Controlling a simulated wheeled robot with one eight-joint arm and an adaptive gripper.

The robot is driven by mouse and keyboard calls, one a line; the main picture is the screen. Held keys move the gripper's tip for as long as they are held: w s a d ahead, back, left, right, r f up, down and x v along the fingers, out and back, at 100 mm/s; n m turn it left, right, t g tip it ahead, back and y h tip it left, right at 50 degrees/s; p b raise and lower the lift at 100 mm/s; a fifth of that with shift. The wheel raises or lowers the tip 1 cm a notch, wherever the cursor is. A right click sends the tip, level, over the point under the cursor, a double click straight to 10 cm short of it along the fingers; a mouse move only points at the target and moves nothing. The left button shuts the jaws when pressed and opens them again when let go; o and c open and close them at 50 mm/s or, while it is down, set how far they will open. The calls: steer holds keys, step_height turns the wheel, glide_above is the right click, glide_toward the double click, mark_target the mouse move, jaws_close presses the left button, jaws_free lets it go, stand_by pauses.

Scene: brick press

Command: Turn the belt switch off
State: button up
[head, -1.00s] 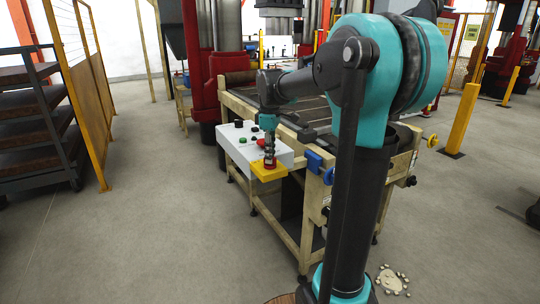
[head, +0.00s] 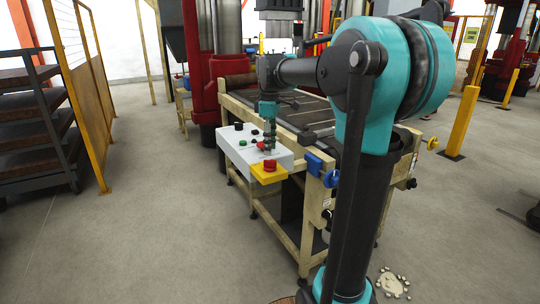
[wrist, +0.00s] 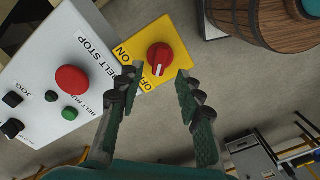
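The belt switch is a red knob (wrist: 160,57) on a yellow plate (wrist: 181,42) marked ON and OFF in the wrist view. A pale mark on the knob seems to lie on the side near the word OFF. In the head view the knob (head: 270,165) sits on the yellow box (head: 264,176) at the front corner of the control panel (head: 238,153). My gripper (wrist: 157,80) is open and empty, its two fingers apart with the knob showing beyond the tips. In the head view my gripper (head: 269,150) is above and slightly behind the knob, apart from it.
The panel also carries a large red belt stop button (wrist: 72,80), a green button (wrist: 69,114) and black knobs (wrist: 12,98). The roller table (head: 300,117) stands behind it. A wooden barrel (wrist: 268,22) shows in the wrist view. The floor left of the panel is clear.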

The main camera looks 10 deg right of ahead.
mark_target(270, 160)
step_height(270, 160, up, 7)
stand_by(0.3)
steer(key=shift+s, duration=0.1)
